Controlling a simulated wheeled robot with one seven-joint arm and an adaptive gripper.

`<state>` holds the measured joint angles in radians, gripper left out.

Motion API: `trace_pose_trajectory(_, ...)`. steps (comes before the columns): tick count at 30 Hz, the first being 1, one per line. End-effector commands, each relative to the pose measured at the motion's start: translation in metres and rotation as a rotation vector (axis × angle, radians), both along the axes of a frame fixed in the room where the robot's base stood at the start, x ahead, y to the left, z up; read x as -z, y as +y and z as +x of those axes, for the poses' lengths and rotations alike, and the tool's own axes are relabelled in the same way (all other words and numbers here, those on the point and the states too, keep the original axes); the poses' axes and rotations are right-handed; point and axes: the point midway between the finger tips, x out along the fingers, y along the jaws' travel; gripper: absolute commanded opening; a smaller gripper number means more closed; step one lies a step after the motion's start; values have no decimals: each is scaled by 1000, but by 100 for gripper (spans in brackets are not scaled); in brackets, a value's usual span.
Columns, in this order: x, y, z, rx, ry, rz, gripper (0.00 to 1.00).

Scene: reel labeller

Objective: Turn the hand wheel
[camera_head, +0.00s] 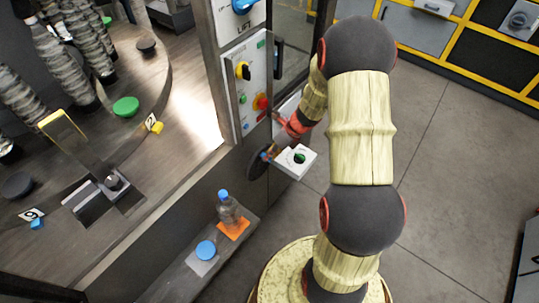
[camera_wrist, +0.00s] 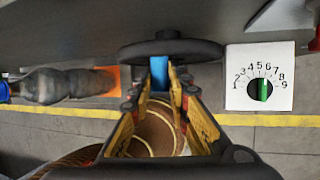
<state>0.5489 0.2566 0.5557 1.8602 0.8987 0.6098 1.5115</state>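The hand wheel (camera_head: 257,164) is a dark disc on the side of the machine, seen nearly edge-on beside the white dial box. In the wrist view the wheel (camera_wrist: 190,48) lies just beyond my fingertips. Its blue handle (camera_wrist: 159,72) sticks out towards me. My gripper (camera_wrist: 160,80) has the handle between its two fingertips, which look closed against its sides. In the head view my gripper (camera_head: 274,147) is at the wheel, partly hidden by my arm. The numbered dial (camera_wrist: 262,80) has a green and black knob.
A control panel (camera_head: 245,90) with knobs and buttons stands above the wheel. Below, a ledge holds a bottle with a blue cap (camera_head: 229,208) on an orange patch and a blue disc (camera_head: 206,250) on a grey patch. Open floor (camera_head: 440,160) lies to the right.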

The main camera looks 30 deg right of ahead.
Motion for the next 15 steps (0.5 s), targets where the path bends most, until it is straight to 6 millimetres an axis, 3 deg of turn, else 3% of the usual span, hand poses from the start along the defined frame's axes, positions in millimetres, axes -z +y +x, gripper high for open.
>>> trace_pose_trajectory(9, 0, 0, 0, -1, -1, -1, 36)
trace_pose_trajectory(15, 0, 0, 0, -1, 0, 0, 36)
